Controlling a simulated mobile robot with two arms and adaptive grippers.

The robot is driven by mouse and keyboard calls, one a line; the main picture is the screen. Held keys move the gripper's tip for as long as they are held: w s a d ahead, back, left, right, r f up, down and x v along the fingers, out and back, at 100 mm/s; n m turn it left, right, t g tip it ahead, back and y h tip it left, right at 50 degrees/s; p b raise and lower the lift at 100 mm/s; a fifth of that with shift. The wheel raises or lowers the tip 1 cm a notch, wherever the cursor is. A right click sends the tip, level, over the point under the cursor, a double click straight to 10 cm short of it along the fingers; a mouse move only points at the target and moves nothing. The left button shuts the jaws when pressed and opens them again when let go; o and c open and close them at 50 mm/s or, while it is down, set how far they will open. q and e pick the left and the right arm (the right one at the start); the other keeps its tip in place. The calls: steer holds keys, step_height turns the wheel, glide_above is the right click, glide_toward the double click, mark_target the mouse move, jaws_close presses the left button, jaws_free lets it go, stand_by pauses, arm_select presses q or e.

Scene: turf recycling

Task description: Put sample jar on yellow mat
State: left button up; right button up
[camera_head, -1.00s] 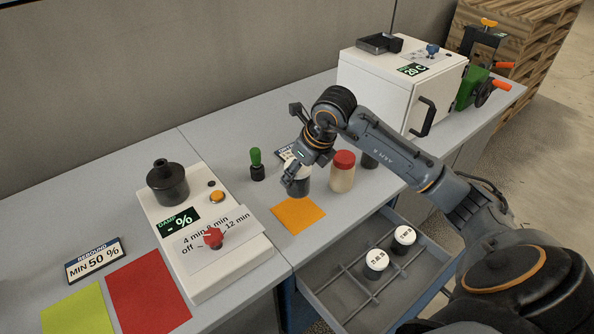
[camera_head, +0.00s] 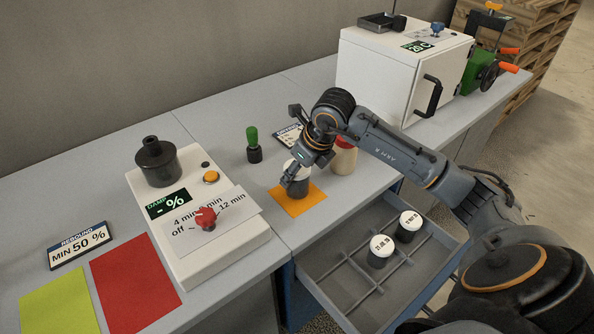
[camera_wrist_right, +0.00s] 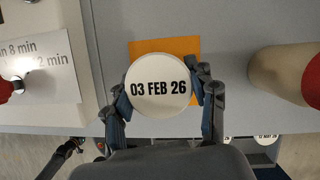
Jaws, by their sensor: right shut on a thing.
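The sample jar, with a dark body and white lid, is held by my right gripper (camera_head: 291,182). Its lid (camera_wrist_right: 158,86) reads "03 FEB 26" in the right wrist view, with a finger of the gripper (camera_wrist_right: 160,98) on each side. In the head view the jar (camera_head: 299,186) is upright over the orange-yellow mat (camera_head: 293,207); I cannot tell whether its base touches. The mat also shows behind the lid (camera_wrist_right: 165,48). A dark part low at the left of the right wrist view looks like my left gripper, its jaws unclear.
A red-lidded jar (camera_head: 343,160) stands right of the mat, and a green-handled stamp (camera_head: 253,145) behind it. The white damper device (camera_head: 205,240) is on the left. An open drawer (camera_head: 345,285) in front holds two jars. Red (camera_head: 135,275) and lime-yellow (camera_head: 60,302) mats lie left.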

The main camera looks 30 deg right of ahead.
steer(key=shift+f+b, duration=0.3)
steer(key=shift+f, duration=0.15)
stand_by(0.3)
steer(key=o, duration=1.7)
steer(key=shift+c, duration=0.2)
steer(key=v, duration=1.2)
